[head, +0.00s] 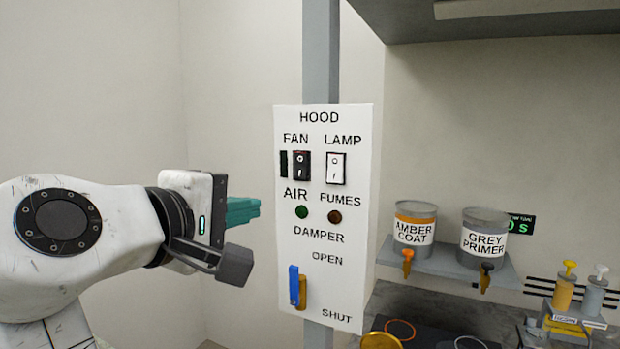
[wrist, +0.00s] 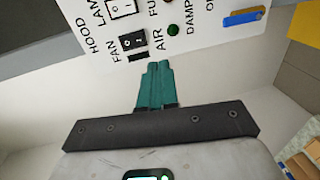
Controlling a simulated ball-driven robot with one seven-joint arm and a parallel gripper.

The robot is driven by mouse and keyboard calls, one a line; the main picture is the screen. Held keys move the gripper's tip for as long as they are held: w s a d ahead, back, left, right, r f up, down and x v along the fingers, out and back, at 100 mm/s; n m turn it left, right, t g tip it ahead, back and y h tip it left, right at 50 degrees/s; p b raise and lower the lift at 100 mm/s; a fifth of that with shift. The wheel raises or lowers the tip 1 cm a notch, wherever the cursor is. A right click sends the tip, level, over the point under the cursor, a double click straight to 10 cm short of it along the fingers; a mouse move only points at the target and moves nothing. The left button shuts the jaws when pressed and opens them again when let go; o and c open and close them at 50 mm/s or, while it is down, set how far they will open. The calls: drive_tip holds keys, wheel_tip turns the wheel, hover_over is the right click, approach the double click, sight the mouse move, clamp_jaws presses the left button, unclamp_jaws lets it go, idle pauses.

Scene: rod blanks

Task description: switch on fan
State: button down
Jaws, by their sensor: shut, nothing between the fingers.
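The fan switch (head: 301,166) is a black rocker under the word FAN on the white HOOD panel (head: 348,225). It bears a circle above and a bar below; I cannot tell which half is pressed in. In the wrist view the fan switch (wrist: 132,41) lies just beyond my fingertips, slightly left. My gripper (head: 259,207) is left of the panel at about the height of the AIR lamp, and looks apart from it. Its teal fingers (wrist: 158,66) are shut together and empty.
A white LAMP switch (head: 336,169) sits right of the fan switch. Below are a green AIR lamp (head: 301,212), a dark reddish FUMES lamp (head: 334,217) and a blue damper lever (head: 294,284). Labelled pots (head: 484,238) stand on a shelf at right.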

sight(299, 176)
drive_tip(key=r, duration=0.3)
drive_tip(key=shift+s+a+r+h, duration=0.2)
drive_tip(key=shift+s+a+h, duration=0.1)
drive_tip(key=shift+a, duration=0.05)
drive_tip(key=shift+w, duration=0.1)
drive_tip(key=p+x, duration=0.1)
drive_tip(key=x, duration=0.3)
drive_tip(key=p+x, duration=0.1)
drive_tip(key=x, duration=0.3)
drive_tip(key=p+x, duration=0.2)
drive_tip(key=x, duration=0.2)
drive_tip(key=shift+w+d+r, duration=0.1)
drive_tip(key=shift+w+r, duration=0.1)
drive_tip(key=shift+w, duration=0.25)
drive_tip(key=shift+w+d+f+t, duration=0.15)
drive_tip(key=shift+w+t, duration=0.15)
drive_tip(key=shift+w, duration=0.15)
